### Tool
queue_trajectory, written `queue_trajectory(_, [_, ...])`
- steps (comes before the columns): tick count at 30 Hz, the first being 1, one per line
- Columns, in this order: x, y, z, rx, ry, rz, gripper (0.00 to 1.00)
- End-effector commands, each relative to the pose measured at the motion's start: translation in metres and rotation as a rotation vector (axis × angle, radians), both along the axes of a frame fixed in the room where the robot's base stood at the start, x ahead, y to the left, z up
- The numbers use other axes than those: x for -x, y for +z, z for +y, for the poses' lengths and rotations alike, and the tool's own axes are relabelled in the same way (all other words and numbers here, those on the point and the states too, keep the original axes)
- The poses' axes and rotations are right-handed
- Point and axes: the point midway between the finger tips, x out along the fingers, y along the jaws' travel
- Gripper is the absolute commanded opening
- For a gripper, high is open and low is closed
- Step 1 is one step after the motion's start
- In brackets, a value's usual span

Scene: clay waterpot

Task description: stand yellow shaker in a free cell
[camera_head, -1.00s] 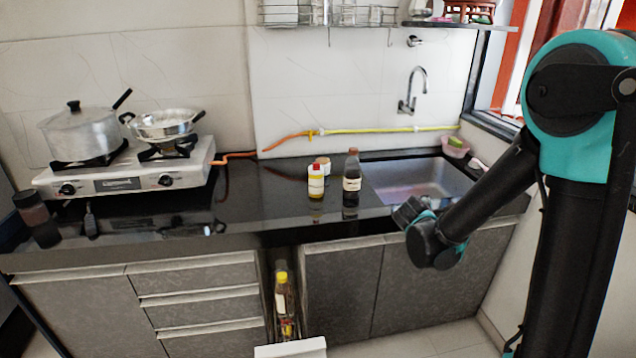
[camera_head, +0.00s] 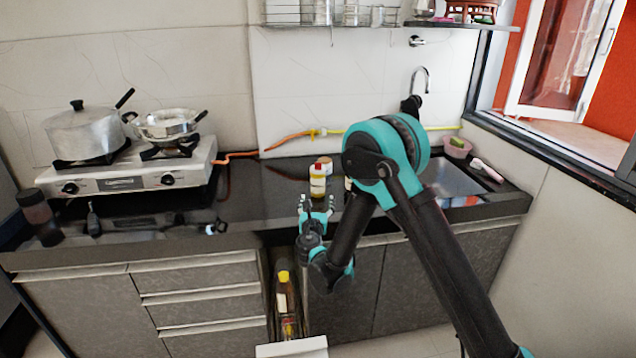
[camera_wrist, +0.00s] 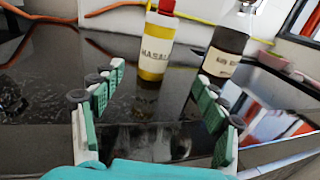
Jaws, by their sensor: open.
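The yellow shaker (camera_head: 318,182), with a red cap and pale label, stands upright on the black counter. It also shows in the wrist view (camera_wrist: 156,48), upright beyond my fingers. My gripper (camera_head: 316,205) is at the counter's front edge, just in front of the shaker. In the wrist view my gripper (camera_wrist: 158,95) is open and empty, its fingers spread either side of the shaker's line, apart from it. A pull-out rack (camera_head: 292,348) is open below the counter and holds a yellow-capped bottle (camera_head: 284,296). Its cells cannot be made out clearly.
A dark bottle (camera_wrist: 229,42) stands right of the shaker; my arm mostly hides it in the head view. The sink (camera_head: 455,182) is at right, the stove (camera_head: 130,182) at left.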

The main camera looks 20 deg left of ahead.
Motion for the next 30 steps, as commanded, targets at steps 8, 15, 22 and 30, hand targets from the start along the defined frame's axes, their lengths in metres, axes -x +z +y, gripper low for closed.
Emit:
queue_trajectory(8, [-0.055, 0.000, 0.016, -0.003, -0.003, 0.002, 0.73])
queue_trajectory(15, [-0.083, 0.000, 0.025, -0.003, -0.002, 0.002, 0.73])
queue_trajectory(22, [-0.093, -0.001, 0.030, -0.004, -0.001, 0.002, 0.73])
queue_trajectory(30, [-0.126, -0.002, 0.044, -0.004, -0.003, 0.002, 0.73])
